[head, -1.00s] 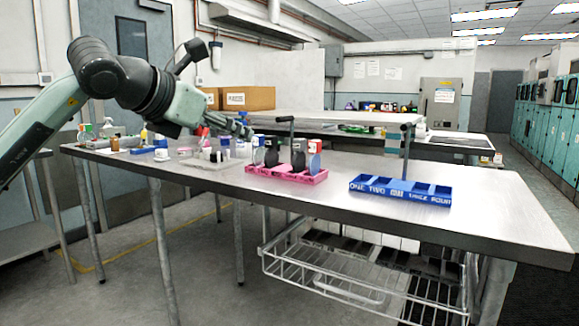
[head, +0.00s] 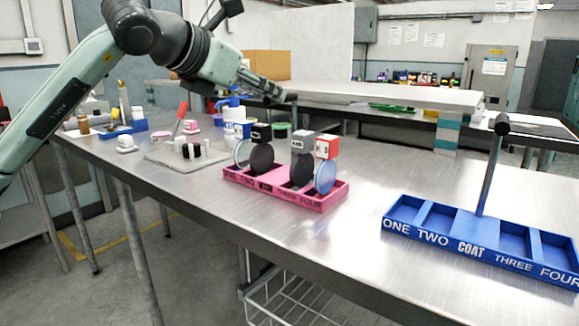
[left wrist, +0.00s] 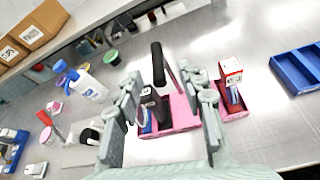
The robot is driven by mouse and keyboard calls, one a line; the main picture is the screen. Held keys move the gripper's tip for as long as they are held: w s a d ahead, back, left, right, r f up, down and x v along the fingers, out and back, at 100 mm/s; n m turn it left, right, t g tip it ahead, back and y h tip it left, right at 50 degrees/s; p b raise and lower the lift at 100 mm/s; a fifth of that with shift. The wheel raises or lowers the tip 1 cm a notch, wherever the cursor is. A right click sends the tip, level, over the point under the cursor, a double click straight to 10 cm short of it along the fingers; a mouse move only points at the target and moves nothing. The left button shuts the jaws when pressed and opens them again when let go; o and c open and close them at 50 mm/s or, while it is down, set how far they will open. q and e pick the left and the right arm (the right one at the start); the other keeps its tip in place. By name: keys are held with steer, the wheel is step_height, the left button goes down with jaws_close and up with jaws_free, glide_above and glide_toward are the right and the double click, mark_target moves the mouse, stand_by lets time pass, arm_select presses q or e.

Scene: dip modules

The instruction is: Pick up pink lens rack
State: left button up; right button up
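The pink lens rack (head: 335,197) stands on the metal table with round lenses and small boxes in its slots. It also shows in the left wrist view (left wrist: 183,112), with its dark upright handle (left wrist: 158,64) rising towards the camera. My left gripper (head: 284,96) is above the rack, near the top of its handle. In the left wrist view its two fingers (left wrist: 168,92) are spread apart, with the handle between them in the picture. I cannot see either finger touching it. My right gripper is not in view.
A blue rack (head: 470,238) with an upright handle stands to the right. To the left are a grey board (head: 168,158) with dark cylinders, white bottles and a blue tray (head: 130,130). The table front between the racks is bare.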

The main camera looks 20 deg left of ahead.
arm_select(q)
steer(key=shift+p+x, duration=0.95)
steer(key=shift+x, duration=2.65)
steer(key=shift+a, duration=0.2)
jaws_close()
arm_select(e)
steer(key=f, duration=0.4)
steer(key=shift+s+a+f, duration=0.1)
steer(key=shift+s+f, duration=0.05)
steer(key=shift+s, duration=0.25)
arm_select(q)
steer(key=shift+r, duration=0.2)
